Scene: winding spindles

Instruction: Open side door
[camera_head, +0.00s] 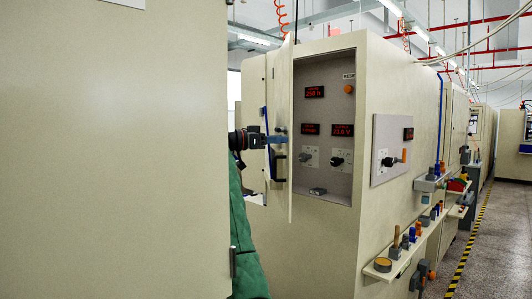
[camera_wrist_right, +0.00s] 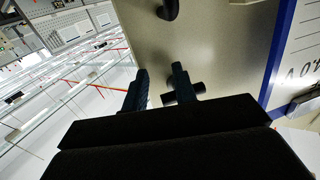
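The side door (camera_head: 281,125) of the beige machine stands swung out, seen nearly edge-on at the left of an open recess (camera_head: 327,125) with red displays and knobs. A black handle (camera_head: 278,163) is on the door; a black handle also shows in the wrist view (camera_wrist_right: 168,10). My right gripper (camera_head: 279,139) is at the door, just above the handle. In the right wrist view its two dark blue fingers (camera_wrist_right: 160,88) are apart, one over the door face by a black knob (camera_wrist_right: 195,92), the other beyond the door's edge. Contact is unclear. My left gripper is not in view.
A large beige panel (camera_head: 115,150) fills the left of the head view. Small shelves (camera_head: 395,262) with spools and tools stick out from the machine's right side. An aisle (camera_head: 495,245) with yellow-black floor tape is clear at the far right.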

